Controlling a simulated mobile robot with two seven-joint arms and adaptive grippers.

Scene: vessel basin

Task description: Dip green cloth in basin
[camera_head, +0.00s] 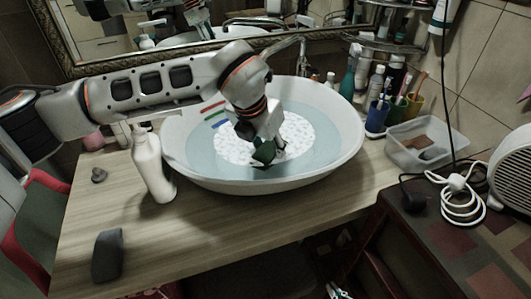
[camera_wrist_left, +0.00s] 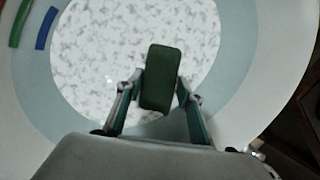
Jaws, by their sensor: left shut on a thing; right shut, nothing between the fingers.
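The green cloth (camera_head: 264,152) looks like a small dark green block. My left gripper (camera_head: 262,148) is shut on it, pointing down inside the basin. In the left wrist view the cloth (camera_wrist_left: 160,78) stands between the two fingers, over the speckled basin floor. The white basin (camera_head: 345,135) is wide and round, with a pale blue inner band and a white patterned middle. I cannot tell whether the cloth touches the bottom or any water. Part of my right gripper (camera_head: 337,291) shows at the bottom edge of the head view, shut and empty, away from the basin.
A white bottle (camera_head: 150,165) stands close by the basin's left side. A dark grey block (camera_head: 107,255) lies on the wooden counter (camera_head: 215,235). Cups with brushes (camera_head: 377,117), a clear plastic box (camera_head: 420,145) and a coiled white cable (camera_head: 462,203) are on the right. The front counter is mostly clear.

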